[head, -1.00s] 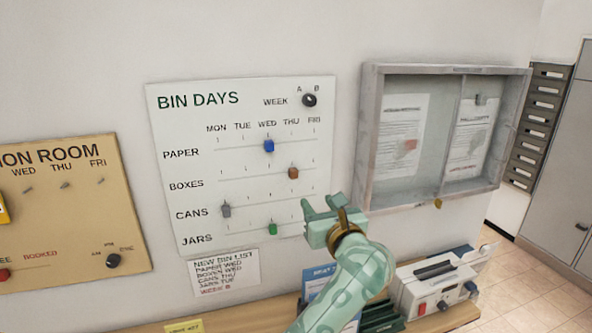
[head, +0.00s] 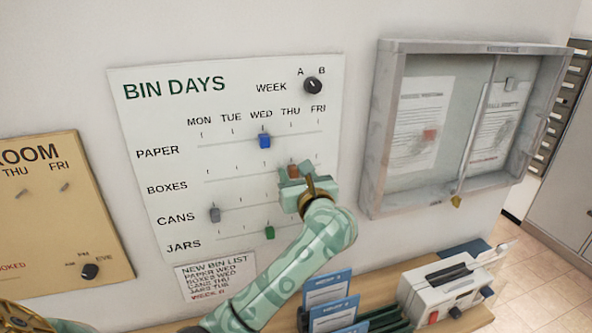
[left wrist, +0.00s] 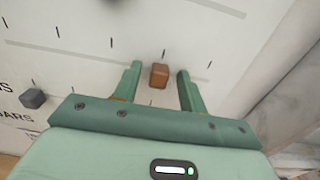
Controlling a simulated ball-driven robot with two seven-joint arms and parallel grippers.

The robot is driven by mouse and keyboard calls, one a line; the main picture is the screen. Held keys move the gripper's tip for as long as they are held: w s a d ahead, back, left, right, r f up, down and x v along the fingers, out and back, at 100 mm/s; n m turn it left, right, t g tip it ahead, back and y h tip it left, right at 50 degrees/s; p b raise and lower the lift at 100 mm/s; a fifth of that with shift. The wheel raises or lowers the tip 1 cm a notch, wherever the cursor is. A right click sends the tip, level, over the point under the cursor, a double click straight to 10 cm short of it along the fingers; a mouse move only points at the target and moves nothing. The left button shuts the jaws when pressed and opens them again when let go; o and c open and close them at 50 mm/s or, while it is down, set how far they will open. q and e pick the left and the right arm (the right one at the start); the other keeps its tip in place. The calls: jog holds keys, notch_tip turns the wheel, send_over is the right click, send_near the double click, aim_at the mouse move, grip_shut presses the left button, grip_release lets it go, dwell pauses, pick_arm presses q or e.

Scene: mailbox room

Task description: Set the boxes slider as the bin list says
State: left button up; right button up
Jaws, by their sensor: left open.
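The BIN DAYS board (head: 140,120) hangs on the wall with a row per bin. The boxes slider has a brown knob (head: 294,169), which stands at about THU. It shows between the fingers in the left wrist view (left wrist: 159,76). My left gripper (head: 295,175) is open around the knob's sides, with a gap on both sides; whether the fingers reach its depth is unclear. The bin list (head: 216,281) below the board reads PAPER WED, BOXES WED, CANS THU, JARS TUE, WEEK B. My right gripper is out of view.
The blue paper knob (head: 264,141) is at WED, the grey cans knob (head: 215,215) at MON, the green jars knob (head: 269,233) about WED. A black week dial (head: 313,86) is top right. A glazed notice case (head: 378,130) juts out right of the board. A counter below holds leaflets (head: 328,292).

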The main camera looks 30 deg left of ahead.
aim_at(265, 171)
pick_arm(q)
jog(key=shift+s, duration=0.15)
jog(key=shift+d, duration=0.1)
grip_shut()
jog(key=s+a, duration=0.4)
jog(key=s, duration=0.1)
jog(key=shift+a, duration=0.1)
jog(key=shift+w, duration=0.15)
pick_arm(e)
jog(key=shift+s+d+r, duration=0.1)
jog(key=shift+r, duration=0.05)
pick_arm(q)
grip_release()
